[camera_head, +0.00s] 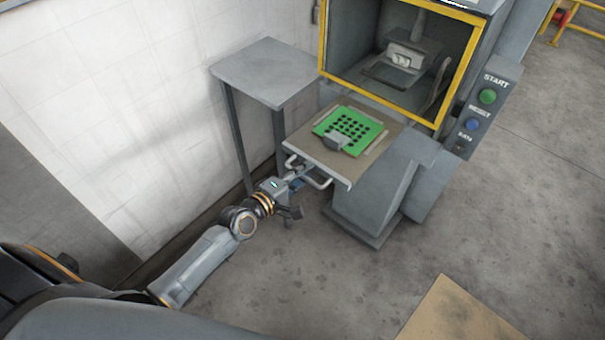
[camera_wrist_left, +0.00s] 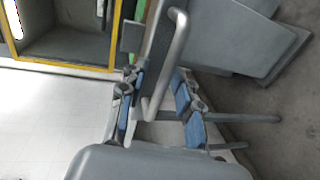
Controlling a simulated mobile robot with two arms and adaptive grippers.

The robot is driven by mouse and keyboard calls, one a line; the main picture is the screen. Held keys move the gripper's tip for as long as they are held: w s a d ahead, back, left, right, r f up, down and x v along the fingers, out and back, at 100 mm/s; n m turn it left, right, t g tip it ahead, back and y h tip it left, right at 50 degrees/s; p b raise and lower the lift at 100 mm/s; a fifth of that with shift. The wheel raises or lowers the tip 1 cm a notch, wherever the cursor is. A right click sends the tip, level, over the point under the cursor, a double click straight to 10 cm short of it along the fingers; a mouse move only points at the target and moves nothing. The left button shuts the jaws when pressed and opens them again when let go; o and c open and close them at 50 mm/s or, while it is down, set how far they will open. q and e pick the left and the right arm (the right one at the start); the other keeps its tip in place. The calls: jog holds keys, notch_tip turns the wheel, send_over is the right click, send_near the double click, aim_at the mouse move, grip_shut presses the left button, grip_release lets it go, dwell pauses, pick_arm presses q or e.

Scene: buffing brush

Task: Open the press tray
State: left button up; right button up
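The press tray (camera_head: 328,157) is a brown plate in front of the press (camera_head: 395,60), with a green perforated board (camera_head: 350,130) on it. It sticks out from below the yellow-framed opening. A light metal handle (camera_head: 321,184) is on its front edge. My left gripper (camera_head: 296,181) is at the left part of this handle. In the left wrist view the handle (camera_wrist_left: 168,60) runs between the blue-padded fingers of my left gripper (camera_wrist_left: 158,103), with gaps visible on both sides. The fingers are open around the bar. My right gripper is not in view.
A grey side table (camera_head: 265,70) stands left of the press by the white wall. A control panel (camera_head: 480,110) with green and blue buttons is on the press's right. A tan board or surface (camera_head: 460,315) shows at lower right. The floor in front of the press is clear.

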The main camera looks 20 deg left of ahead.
pick_arm(q)
jog(key=shift+f, duration=0.1)
jog(key=shift+s+a, duration=0.1)
jog(key=shift+s, duration=0.15)
jog(key=v, duration=1.1)
jog(key=shift+s, duration=0.25)
jog(key=s+a+f+m+g+y, duration=0.1)
jog(key=s+a+f+m+g, duration=0.15)
jog(key=f, duration=0.75)
jog(key=s+a+f+m+g+y, duration=0.15)
jog(key=s+f, duration=0.25)
jog(key=f, duration=0.5)
jog(key=s+a+f+m+g+y, duration=0.1)
jog(key=s+f+m+g+y, duration=0.15)
jog(key=f, duration=0.75)
jog(key=s+d+f+m+g, duration=0.1)
jog(key=s+f+m+g, duration=0.1)
jog(key=s+f, duration=0.4)
jog(key=s+d+f+m+g+b, duration=0.1)
jog(key=s+f+m, duration=0.3)
jog(key=s, duration=0.8)
jog(key=s+d+f+m+g, duration=0.2)
jog(key=s+f+m+g, duration=0.2)
jog(key=s+f, duration=0.4)
jog(key=shift+s+f, duration=0.3)
jog(key=shift+s, duration=0.1)
